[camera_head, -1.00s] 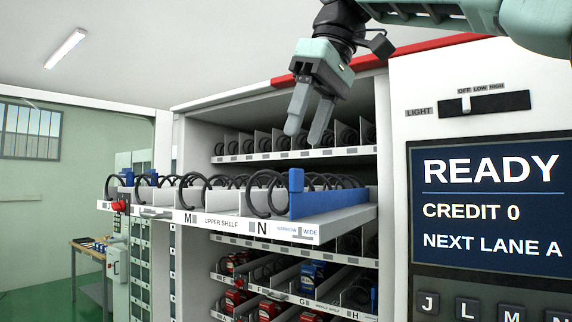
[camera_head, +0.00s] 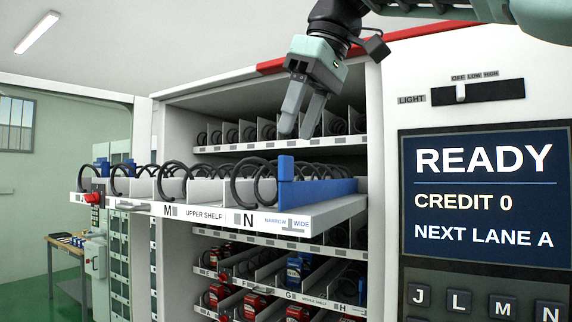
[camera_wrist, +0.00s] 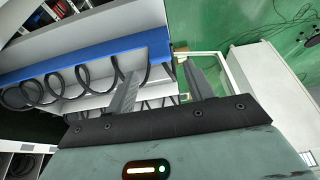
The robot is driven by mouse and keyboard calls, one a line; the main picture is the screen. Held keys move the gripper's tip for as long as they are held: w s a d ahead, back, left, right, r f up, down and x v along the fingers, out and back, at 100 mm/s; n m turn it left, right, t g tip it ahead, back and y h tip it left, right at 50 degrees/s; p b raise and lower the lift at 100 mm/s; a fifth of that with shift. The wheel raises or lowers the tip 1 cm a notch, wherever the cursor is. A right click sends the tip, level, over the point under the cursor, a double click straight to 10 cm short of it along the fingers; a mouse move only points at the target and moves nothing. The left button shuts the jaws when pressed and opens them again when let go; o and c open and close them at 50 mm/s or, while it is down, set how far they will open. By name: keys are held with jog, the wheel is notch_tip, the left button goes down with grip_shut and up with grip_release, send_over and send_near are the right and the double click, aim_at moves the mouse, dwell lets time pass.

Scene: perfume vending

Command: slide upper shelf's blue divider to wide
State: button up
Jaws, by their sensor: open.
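The upper shelf (camera_head: 205,214) is pulled out from the cabinet, with black coils along it and the label NARROW and WIDE at its right front. The blue divider (camera_head: 318,190) stands on the shelf right of lane N, its raised front tab at the label's left part, near NARROW. In the wrist view the blue divider (camera_wrist: 100,55) runs diagonally beside the coils. My gripper (camera_head: 298,136) is open and empty, above and just behind the divider's tab in the head view. It also shows in the wrist view (camera_wrist: 162,85), its left finger overlapping the coils near the divider's end. Contact cannot be told.
The control panel with screen (camera_head: 485,190) and light slider (camera_head: 461,97) is at the right. Another shelf (camera_head: 280,145) is above and behind, and stocked shelves (camera_head: 275,290) lie below. Free air is in front of the pulled-out shelf.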

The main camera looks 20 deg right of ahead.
aim_at(286, 159)
jog(key=x, duration=0.6)
jog(key=shift+w+a+f, duration=0.1)
jog(key=shift+f, duration=0.15)
